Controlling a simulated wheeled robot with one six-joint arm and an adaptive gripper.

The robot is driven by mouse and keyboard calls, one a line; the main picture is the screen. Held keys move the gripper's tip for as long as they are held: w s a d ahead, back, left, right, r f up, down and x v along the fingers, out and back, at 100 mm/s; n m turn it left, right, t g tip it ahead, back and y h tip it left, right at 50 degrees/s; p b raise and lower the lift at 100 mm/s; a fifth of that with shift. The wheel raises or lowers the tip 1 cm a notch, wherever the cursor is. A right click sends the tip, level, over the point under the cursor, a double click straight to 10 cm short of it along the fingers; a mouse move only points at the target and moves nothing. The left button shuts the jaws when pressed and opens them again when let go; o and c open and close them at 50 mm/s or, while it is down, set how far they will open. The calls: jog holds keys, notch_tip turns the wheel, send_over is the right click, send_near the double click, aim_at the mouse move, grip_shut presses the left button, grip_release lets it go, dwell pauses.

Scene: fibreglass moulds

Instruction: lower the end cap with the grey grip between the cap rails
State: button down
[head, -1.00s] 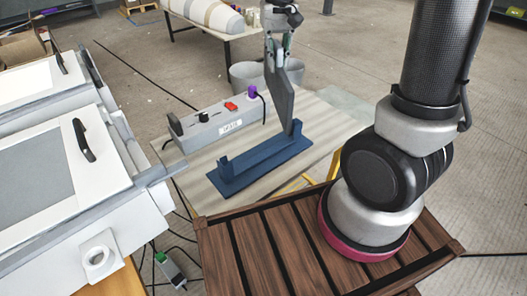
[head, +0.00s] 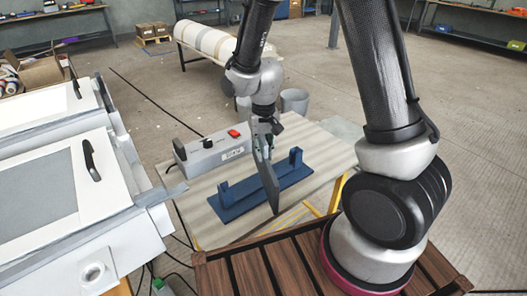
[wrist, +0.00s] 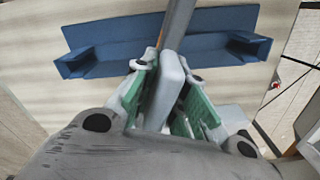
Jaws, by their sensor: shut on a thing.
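The end cap (head: 266,186) is a thin dark grey panel, upright and hanging below my gripper (head: 262,145). In the wrist view, green-padded fingers (wrist: 168,95) are shut on its light grey grip (wrist: 170,77), and the panel's edge (wrist: 178,22) runs away from the fingers. The cap rails are two blue uprights, left (head: 223,191) and right (head: 295,157), on a blue base (head: 240,206). The cap stands crosswise to the line between the rails. In the head view it overlaps the base's near side; whether it touches the base cannot be told.
The fixture is on a pale table (head: 326,158). A grey control box (head: 205,152) with a red button stands behind and left. White moulds (head: 62,190) are at left, and a brown slatted deck (head: 245,272) is in front. Grey buckets (head: 295,100) stand behind the table.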

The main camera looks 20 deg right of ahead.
jog(key=shift+f, duration=0.2)
jog(key=c, duration=1.5)
grip_release()
jog(key=shift+o, duration=0.2)
notch_tip(320, 180, up, 12)
jog(key=shift+d+r, duration=0.2)
jog(key=shift+r, duration=0.15)
jog(key=s+d+r+t, duration=0.2)
jog(key=s+d+r, duration=0.4)
jog(key=s, duration=0.3)
jog(key=s+d+r+n+t, duration=0.1)
jog(key=s+d+r+t, duration=0.1)
jog(key=s+d+r, duration=0.5)
jog(key=s+d, duration=0.1)
jog(key=s, duration=0.2)
jog(key=shift+d+r, duration=0.25)
